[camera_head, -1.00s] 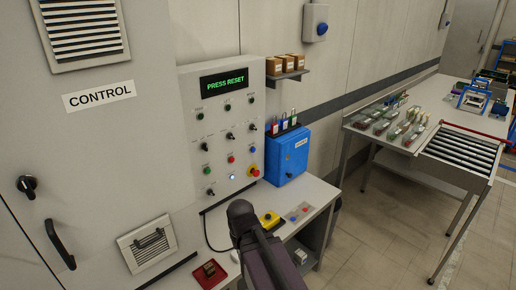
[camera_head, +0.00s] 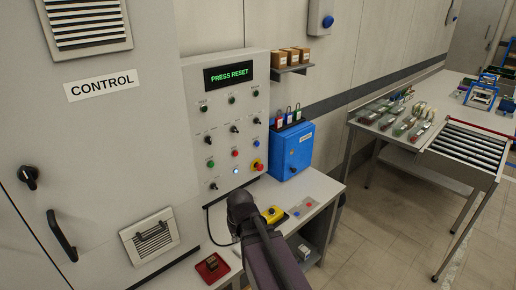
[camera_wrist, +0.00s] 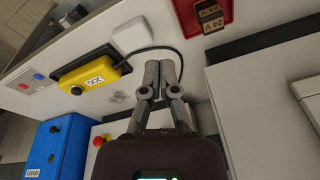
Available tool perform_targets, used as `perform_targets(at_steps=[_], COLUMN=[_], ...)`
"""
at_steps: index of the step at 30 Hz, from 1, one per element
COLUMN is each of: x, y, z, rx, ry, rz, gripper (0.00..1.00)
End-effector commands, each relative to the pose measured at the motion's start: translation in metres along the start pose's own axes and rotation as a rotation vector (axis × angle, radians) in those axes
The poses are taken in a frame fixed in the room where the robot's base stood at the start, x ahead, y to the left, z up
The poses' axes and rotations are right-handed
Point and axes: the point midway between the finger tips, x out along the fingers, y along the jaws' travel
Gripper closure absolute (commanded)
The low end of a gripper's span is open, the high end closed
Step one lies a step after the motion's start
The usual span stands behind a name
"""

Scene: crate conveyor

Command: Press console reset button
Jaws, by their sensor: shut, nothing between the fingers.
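The control console (camera_head: 195,125) is a pale upright panel with a screen (camera_head: 228,75) reading "PRESS RESET" in green. Low on the panel, one small button (camera_head: 236,170) glows white-blue; its label is too small to read. A red button (camera_head: 235,153) sits just above it, and a red mushroom button on yellow (camera_head: 258,166) is to its right. My gripper (camera_wrist: 160,68) is shut and empty in the wrist view, over the worktop. In the head view my dark arm stands in front of and below the panel and hides my fingers. The glowing button does not show in the wrist view.
A yellow button box (camera_head: 272,214) and a red tray (camera_head: 212,267) are on the worktop (camera_head: 312,190). A blue box (camera_head: 292,150) with padlocks is right of the panel. A grey cabinet (camera_head: 100,130) is left. Open floor lies right, before a roller conveyor (camera_head: 465,150).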

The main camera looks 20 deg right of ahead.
Motion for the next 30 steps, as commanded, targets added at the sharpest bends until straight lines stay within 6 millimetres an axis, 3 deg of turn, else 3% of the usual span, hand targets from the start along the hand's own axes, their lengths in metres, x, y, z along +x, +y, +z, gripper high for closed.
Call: perform_targets(at_steps=[1, 6, 14, 21, 30], x=[0.011, 0.026, 0.030, 0.017, -0.010], y=[0.003, 0.013, 0.049, 0.104, 0.200], z=[-0.017, -0.080, -0.177, -0.252, -0.310], rx=[0.011, 0.057, 0.171, 0.312, 0.529], ry=[0.047, 0.259, 0.622, 0.956, 1.356], rz=[-0.018, -0.086, -0.166, -0.195, -0.161], gripper=[1.00, 1.00, 1.00, 1.00, 1.00])
